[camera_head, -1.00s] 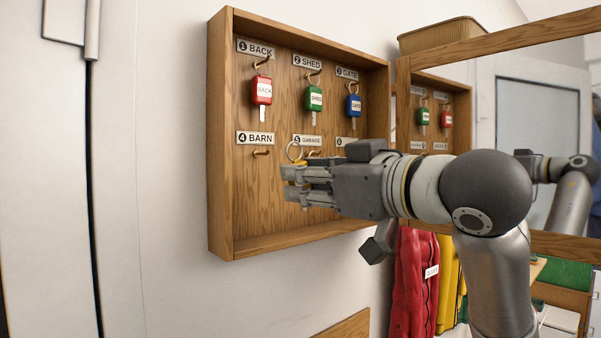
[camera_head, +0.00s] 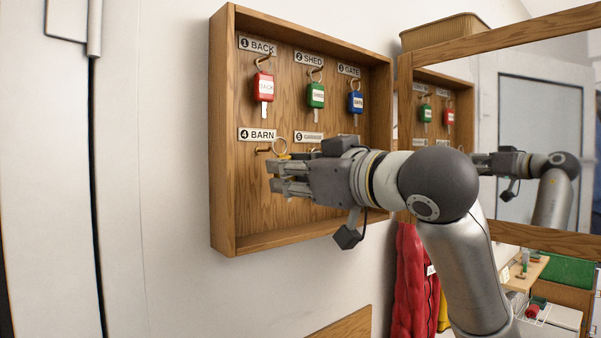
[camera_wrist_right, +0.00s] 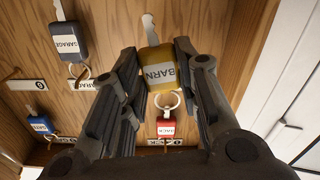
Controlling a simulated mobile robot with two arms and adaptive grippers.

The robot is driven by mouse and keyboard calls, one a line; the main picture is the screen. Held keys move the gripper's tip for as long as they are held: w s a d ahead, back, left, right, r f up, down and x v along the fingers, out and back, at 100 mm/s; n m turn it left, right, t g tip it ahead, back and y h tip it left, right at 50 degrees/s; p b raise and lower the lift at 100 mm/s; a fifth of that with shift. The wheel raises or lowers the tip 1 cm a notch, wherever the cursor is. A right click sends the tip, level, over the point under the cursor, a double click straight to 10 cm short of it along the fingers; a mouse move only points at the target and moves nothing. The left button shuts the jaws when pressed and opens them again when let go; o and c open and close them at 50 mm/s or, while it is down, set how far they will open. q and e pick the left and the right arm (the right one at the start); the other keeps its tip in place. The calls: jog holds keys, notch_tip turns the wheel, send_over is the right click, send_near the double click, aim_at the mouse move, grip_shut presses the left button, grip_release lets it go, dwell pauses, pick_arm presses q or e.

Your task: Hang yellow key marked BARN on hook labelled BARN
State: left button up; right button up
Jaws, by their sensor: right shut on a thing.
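The yellow key tag marked BARN (camera_wrist_right: 158,72) is held between the fingers of my right gripper (camera_head: 274,178), which also shows in the right wrist view (camera_wrist_right: 155,80). Its metal ring (camera_head: 280,146) stands up above the fingers. The brass hook (camera_head: 263,151) under the label "4 BARN" (camera_head: 257,134) is empty. In the head view the ring appears just right of this hook; whether they touch or differ in depth I cannot tell. The hook cannot be made out in the wrist view. My left gripper is not in view.
The wooden key cabinet (camera_head: 222,200) holds a red BACK key (camera_head: 264,87), a green SHED key (camera_head: 316,95) and a blue key (camera_head: 355,102). A dark GARAGE key (camera_wrist_right: 66,41) hangs beside my fingers. A mirror (camera_head: 500,75) stands to the right.

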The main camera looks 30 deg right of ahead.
jog(key=shift+w+a+f, duration=0.1)
jog(key=shift+w, duration=0.55)
jog(key=shift+w+a+f, duration=0.1)
jog(key=shift+w, duration=0.55)
jog(key=shift+w+f, duration=0.3)
jog(key=shift+w, duration=0.4)
jog(key=shift+a, duration=0.1)
jog(key=o, duration=1.1)
jog(key=shift+c, duration=0.2)
jog(key=s+d, duration=0.1)
jog(key=s, duration=1.1)
jog(key=shift+d, duration=0.4)
